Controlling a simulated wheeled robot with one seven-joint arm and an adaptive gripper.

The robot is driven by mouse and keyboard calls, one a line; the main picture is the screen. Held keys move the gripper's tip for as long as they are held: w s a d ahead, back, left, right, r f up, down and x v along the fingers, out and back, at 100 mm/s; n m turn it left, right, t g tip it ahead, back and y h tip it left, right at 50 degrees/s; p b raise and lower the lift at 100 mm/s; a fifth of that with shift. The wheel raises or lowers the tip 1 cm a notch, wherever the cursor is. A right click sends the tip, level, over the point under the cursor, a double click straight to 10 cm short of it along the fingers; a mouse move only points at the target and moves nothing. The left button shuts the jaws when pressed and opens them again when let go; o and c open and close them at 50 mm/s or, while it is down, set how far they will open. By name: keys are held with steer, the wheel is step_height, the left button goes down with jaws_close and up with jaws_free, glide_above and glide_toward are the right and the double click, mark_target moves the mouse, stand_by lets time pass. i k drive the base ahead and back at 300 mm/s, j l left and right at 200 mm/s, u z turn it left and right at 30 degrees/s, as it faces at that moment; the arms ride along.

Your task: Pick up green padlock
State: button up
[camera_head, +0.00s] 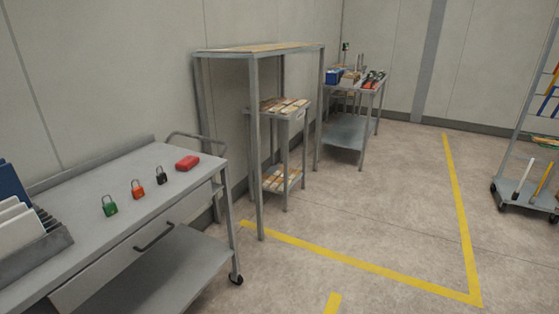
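The green padlock (110,207) stands upright on the top of the grey metal cart (113,182) at the left of the head view. It is the leftmost of a row of padlocks, with an orange-red one (138,191) and a black one (161,177) to its right and farther back. Nothing touches the green padlock, and bare cart top lies around it. My gripper is not in view.
A red object (187,163) lies at the cart's far right end. A file rack (38,257) with white and blue sheets stands left of the green padlock. A tall table (259,47) stands beyond the cart. Floor right of the cart is clear.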

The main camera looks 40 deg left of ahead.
mark_target(110, 208)
steer(key=u, duration=2.35)
steer(key=i+j, duration=0.3)
steer(key=j, duration=0.15)
steer(key=i+j, duration=0.35)
steer(key=i+j+z, duration=0.15)
steer(key=z, duration=0.25)
steer(key=j+z, duration=0.4)
steer(key=i+j+z, duration=0.15)
steer(key=j+z, duration=0.15)
steer(key=z, duration=0.15)
